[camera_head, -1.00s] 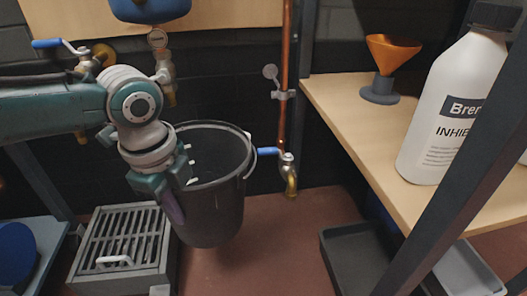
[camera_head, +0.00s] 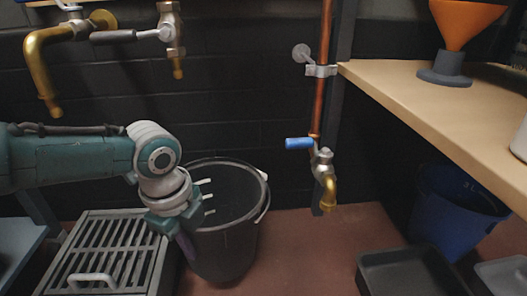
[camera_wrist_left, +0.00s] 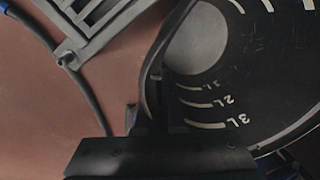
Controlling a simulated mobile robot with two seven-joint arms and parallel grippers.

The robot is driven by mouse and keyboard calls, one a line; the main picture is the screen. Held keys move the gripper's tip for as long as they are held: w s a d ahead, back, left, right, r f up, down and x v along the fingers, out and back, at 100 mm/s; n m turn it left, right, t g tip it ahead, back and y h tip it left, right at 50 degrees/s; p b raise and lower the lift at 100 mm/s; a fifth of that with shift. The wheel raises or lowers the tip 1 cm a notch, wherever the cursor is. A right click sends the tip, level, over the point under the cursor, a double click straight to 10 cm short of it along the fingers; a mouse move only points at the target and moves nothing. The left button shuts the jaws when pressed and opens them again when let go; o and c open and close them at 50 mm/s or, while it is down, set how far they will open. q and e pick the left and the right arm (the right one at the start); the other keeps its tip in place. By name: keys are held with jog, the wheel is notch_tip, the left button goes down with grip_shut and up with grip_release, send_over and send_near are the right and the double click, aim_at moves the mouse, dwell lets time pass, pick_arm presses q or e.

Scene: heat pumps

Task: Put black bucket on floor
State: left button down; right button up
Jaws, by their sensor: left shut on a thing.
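The black bucket (camera_head: 232,245) is upright in the head view, left of the copper pipe with the tap, low over the reddish floor (camera_head: 300,250). I cannot tell whether its base touches the floor. My left gripper (camera_head: 188,238) is shut on the bucket's near left wall. In the left wrist view I look down into the bucket (camera_wrist_left: 215,85), with white litre marks on its inner wall; the gripper (camera_wrist_left: 150,125) clasps its rim. My right gripper is not in view.
A grey slatted grate (camera_head: 110,255) stands left of the bucket. A tap (camera_head: 322,170) with a blue lever hangs to its right. A wooden shelf (camera_head: 430,110) holds an orange funnel (camera_head: 462,22); below are a blue bucket (camera_head: 450,215) and a dark tray (camera_head: 410,275).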

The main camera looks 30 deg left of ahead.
pick_arm(q)
jog(key=shift+f, duration=0.35)
notch_tip(320, 180, down, 4)
jog(key=b, duration=0.3)
jog(key=shift+r+b, duration=0.2)
jog(key=shift+b, duration=0.1)
jog(key=c, duration=1.5)
grip_release()
jog(key=shift+f, duration=0.1)
jog(key=o, duration=0.5)
